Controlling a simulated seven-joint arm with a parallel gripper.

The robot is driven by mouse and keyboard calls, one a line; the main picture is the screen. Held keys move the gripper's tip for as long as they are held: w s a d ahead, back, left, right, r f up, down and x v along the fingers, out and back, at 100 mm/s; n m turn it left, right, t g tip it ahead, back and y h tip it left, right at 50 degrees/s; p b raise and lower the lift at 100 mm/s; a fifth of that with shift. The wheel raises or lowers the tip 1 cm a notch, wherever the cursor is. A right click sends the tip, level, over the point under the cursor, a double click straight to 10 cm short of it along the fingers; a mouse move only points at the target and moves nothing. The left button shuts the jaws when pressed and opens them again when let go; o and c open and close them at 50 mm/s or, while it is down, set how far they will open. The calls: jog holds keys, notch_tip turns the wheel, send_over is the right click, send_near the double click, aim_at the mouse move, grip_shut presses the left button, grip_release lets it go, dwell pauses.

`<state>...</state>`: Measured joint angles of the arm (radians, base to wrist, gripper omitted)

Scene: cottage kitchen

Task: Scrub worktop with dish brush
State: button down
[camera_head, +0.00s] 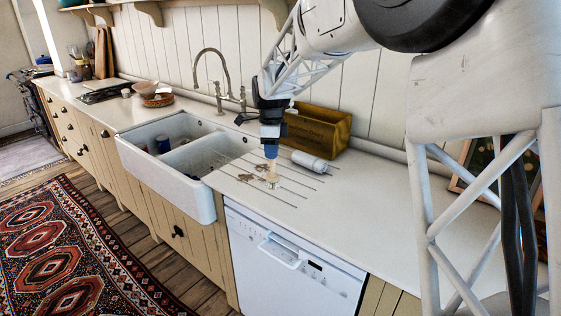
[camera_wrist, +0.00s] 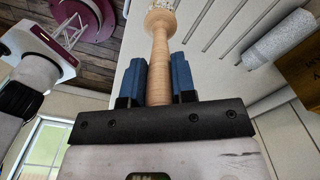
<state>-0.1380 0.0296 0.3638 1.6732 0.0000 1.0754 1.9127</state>
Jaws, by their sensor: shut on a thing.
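My gripper (camera_head: 270,150) has its blue fingers shut on the wooden handle of the dish brush (camera_head: 271,172). The brush points down over the grooved drainer part of the worktop (camera_head: 385,205), right of the sink. Its pale head is at or just above the surface; I cannot tell if it touches. Brownish marks (camera_head: 248,178) lie on the worktop beside the brush head. In the wrist view the brush handle (camera_wrist: 160,55) runs between the two fingers, with the bristle head at the top edge, partly cut off.
A white and grey roll (camera_head: 313,162) lies right of the brush, before a wooden crate (camera_head: 318,130). The double sink (camera_head: 205,198) and tap (camera_head: 228,75) are to the left. The worktop's front right is clear. A dishwasher (camera_head: 290,270) stands below.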

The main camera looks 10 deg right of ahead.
jog(key=w+a, duration=0.3)
jog(key=w, duration=0.5)
jog(key=shift+a+r, duration=0.15)
jog(key=shift+r, duration=0.1)
